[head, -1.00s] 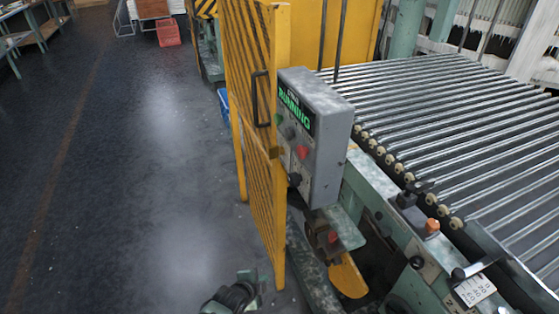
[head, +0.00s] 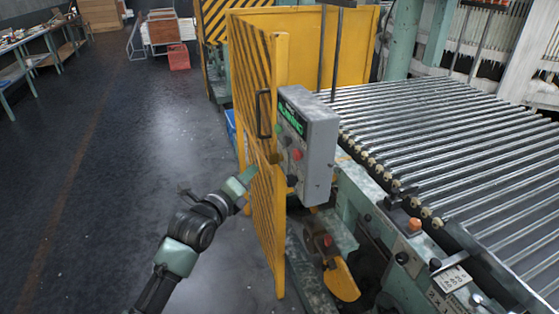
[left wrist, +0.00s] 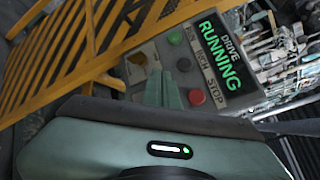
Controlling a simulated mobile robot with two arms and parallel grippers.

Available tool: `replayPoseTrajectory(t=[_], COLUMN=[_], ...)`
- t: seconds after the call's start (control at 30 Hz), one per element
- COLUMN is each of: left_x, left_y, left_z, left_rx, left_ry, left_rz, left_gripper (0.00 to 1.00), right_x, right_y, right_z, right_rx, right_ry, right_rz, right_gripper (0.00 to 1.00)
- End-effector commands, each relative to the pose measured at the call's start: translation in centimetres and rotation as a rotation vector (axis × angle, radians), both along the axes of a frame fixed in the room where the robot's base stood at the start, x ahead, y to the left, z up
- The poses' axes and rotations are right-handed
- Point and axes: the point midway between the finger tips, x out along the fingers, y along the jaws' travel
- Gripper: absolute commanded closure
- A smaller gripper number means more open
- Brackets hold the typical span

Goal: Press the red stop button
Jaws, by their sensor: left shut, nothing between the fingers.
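The red stop button (head: 297,155) is on the face of a grey control box (head: 321,145) beside the yellow fence. In the left wrist view the red button (left wrist: 196,97) sits near the word STOP, under a display reading DRIVE RUNNING. My left gripper (head: 250,172) is shut and empty, left of the box and apart from it in the head view. In the left wrist view its closed fingers (left wrist: 162,78) point toward the panel, just left of the red button. I cannot tell the exact gap. My right gripper is not in view.
A yellow striped fence gate (head: 262,200) with a black handle (head: 263,113) stands between my left arm and the box. A black knob (left wrist: 183,64) and a green button (left wrist: 175,38) are near the red one.

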Motion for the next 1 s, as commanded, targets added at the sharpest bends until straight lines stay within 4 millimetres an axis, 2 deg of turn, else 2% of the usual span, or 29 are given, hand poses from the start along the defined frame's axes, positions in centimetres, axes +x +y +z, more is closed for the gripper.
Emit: replayPoseTrajectory(t=[0.03,0.1,0.2,0.63,0.77,1.0], left_x=[-0.1,-0.1,-0.2,-0.1,0.2,1.3], left_y=[-0.3,-0.5,-0.7,-1.0,-2.1,-5.3], left_z=[1.1,1.9,2.5,2.5,2.5,2.4], left_rx=[0.017,0.037,0.051,0.049,0.047,0.046], left_ry=[-0.024,-0.047,-0.064,-0.064,-0.065,-0.064], left_rz=[-0.01,-0.018,-0.023,-0.024,-0.024,-0.025], left_gripper=[1.0,1.0,1.0,1.0,1.0,1.0], right_x=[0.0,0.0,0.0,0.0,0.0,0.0], right_y=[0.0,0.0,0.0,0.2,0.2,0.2], right_z=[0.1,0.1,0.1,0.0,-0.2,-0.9], right_rx=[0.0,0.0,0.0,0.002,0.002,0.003], right_ry=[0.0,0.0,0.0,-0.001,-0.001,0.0], right_rz=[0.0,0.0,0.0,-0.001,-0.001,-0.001], right_gripper=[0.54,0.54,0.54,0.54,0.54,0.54])
